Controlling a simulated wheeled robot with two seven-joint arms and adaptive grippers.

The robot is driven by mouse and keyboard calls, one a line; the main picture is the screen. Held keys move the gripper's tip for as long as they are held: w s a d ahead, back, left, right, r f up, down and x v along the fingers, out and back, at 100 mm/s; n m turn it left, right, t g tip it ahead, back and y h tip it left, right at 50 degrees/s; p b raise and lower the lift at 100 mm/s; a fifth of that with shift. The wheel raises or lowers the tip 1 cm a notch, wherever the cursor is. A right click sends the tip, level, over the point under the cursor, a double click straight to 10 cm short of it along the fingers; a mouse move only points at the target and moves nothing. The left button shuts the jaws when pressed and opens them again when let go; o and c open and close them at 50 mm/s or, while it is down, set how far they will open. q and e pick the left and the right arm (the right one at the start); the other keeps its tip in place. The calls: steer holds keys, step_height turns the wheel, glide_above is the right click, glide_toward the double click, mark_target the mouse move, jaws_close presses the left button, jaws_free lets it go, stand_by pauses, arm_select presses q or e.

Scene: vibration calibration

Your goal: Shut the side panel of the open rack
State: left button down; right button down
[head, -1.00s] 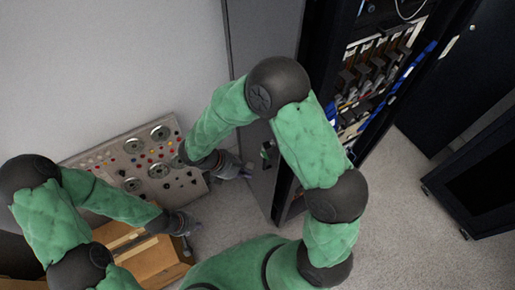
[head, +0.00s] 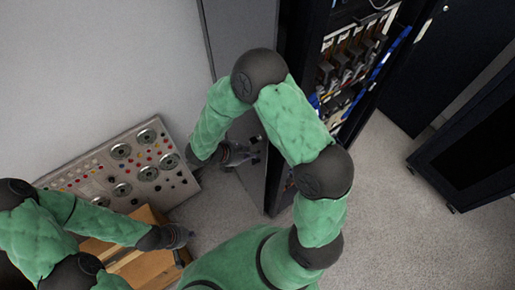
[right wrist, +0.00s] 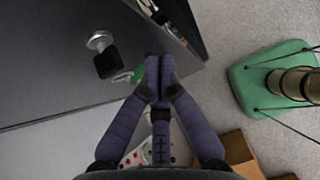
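The dark open rack (head: 322,60) stands at the upper middle of the head view, with shelves of equipment showing inside. Its grey side panel (head: 240,35) stands swung out on the rack's left. The panel also shows in the right wrist view (right wrist: 50,60), with a metal knob and black handle (right wrist: 104,54) on its face. My right gripper (head: 252,152) is at the panel's lower part, close to the handle. In the right wrist view its fingers (right wrist: 158,75) are together and empty, near the panel's edge; contact is unclear. My left gripper (head: 182,245) is low at the left, away from the panel; its fingers are unclear.
A sloped console (head: 120,172) with dials and buttons stands against the wall at left. A cardboard box (head: 150,265) is below my left gripper. Dark cabinets (head: 470,150) stand at the right. Carpet (head: 400,230) is clear between them and my right arm.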

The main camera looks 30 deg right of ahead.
mark_target(266, 150)
steer(key=shift+d+r+p, duration=0.15)
steer(key=shift+d+p, duration=0.15)
steer(key=shift+d, duration=1.2)
